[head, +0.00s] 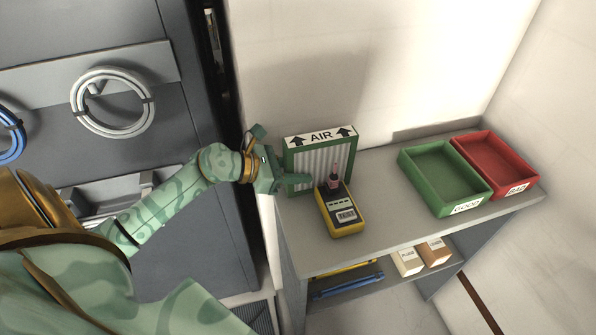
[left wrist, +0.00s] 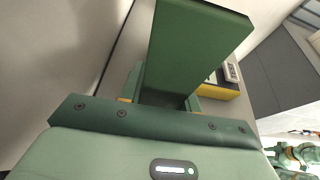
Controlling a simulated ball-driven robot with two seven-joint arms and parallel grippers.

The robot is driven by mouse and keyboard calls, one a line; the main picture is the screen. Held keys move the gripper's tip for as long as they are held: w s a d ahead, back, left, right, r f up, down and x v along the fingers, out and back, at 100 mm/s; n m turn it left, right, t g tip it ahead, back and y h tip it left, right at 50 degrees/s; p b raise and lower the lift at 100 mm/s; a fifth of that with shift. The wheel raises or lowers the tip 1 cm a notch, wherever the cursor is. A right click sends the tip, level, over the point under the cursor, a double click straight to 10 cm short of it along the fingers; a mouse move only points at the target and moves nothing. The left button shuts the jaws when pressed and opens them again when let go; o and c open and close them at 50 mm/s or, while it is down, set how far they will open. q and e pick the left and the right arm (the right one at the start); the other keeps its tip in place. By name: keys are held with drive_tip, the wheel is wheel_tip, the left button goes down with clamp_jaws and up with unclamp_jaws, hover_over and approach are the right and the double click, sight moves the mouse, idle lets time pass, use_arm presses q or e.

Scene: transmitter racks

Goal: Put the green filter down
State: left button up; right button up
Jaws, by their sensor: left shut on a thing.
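The green filter (head: 322,163) has a green frame, a pale pleated face and an "AIR" label with arrows along its top. It stands upright at the left end of the grey bench, close to the wall. My left gripper (head: 281,174) is shut on its left edge. In the left wrist view the green frame of the filter (left wrist: 190,50) rises from between the fingers of my left gripper (left wrist: 165,98). Whether its bottom edge touches the bench top is hard to tell. My right gripper is not in view.
A yellow meter (head: 343,212) stands just in front of the filter. A green "GOOD" tray (head: 408,168) and a red "BAD" tray (head: 522,160) stand to the right on the bench (head: 400,229). Small boxes (head: 408,262) lie on the shelf below. The bench between meter and trays is clear.

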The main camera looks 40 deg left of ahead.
use_arm(q)
drive_tip(key=shift+f, duration=0.15)
drive_tip(key=o, duration=1)
